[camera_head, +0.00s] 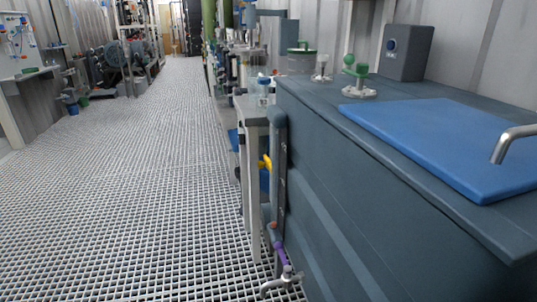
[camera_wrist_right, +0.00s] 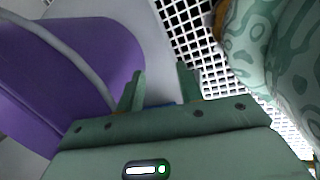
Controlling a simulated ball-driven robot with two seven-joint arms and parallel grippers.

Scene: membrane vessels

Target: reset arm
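My right gripper (camera_wrist_right: 160,88) shows in the right wrist view, with its two green fingers apart and nothing held between them. White floor grating shows beyond the fingers. A rounded purple surface is close on the left and a green patterned surface close on the right; I cannot tell how near the fingers they are. Neither gripper shows in the head view, and my left gripper is in no view.
In the head view, a large grey-blue tank (camera_head: 370,200) with a blue lid (camera_head: 450,140) fills the right side. A grey box (camera_head: 405,52) and small green-topped fittings (camera_head: 357,78) stand on it. The grated floor (camera_head: 130,190) on the left is clear.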

